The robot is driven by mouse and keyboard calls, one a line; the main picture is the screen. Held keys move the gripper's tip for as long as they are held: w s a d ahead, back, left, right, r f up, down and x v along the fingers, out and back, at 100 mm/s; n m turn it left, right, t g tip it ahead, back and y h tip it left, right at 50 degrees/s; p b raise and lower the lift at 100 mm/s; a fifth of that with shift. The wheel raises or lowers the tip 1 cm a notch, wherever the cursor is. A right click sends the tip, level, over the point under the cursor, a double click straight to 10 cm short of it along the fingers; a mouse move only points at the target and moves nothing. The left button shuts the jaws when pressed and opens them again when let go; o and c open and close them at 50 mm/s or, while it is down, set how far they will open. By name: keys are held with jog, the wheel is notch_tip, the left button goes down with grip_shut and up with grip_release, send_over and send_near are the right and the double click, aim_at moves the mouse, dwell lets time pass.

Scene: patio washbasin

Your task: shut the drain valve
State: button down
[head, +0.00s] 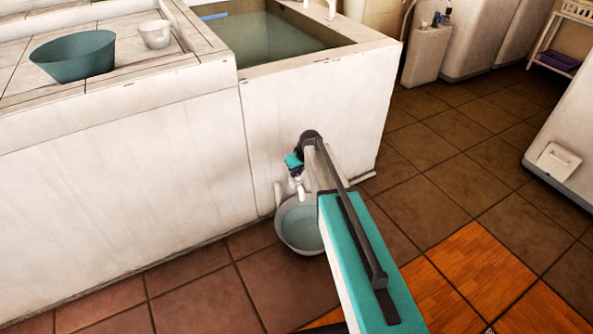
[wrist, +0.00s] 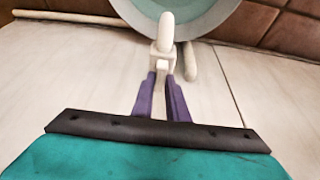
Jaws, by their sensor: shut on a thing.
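The drain valve is a small white fitting on the front wall of the washbasin. In the head view its white lower end (head: 299,187) shows just under my gripper (head: 295,171). In the wrist view the white valve (wrist: 163,59) has a blocky body and a rounded spout over the bowl. My gripper's two purple fingers (wrist: 162,80) are closed on the part of the valve nearest me. The held part is mostly hidden between the fingers, so I cannot tell which way its handle is turned.
A pale bowl (head: 299,226) stands on the floor below the valve. The washbasin (head: 330,85) holds water. A teal tub (head: 75,58) and a white cup (head: 155,34) stand on the counter. A short white pipe (wrist: 190,62) is beside the valve. Tiled floor at right is clear.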

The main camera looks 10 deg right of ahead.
jog(key=c, duration=1.7)
grip_release()
jog(key=shift+c, duration=0.2)
jog(key=shift+r, duration=0.15)
jog(key=p+v, duration=0.4)
jog(key=v, duration=0.9)
jog(key=shift+r, duration=0.25)
jog(key=shift+s, duration=0.1)
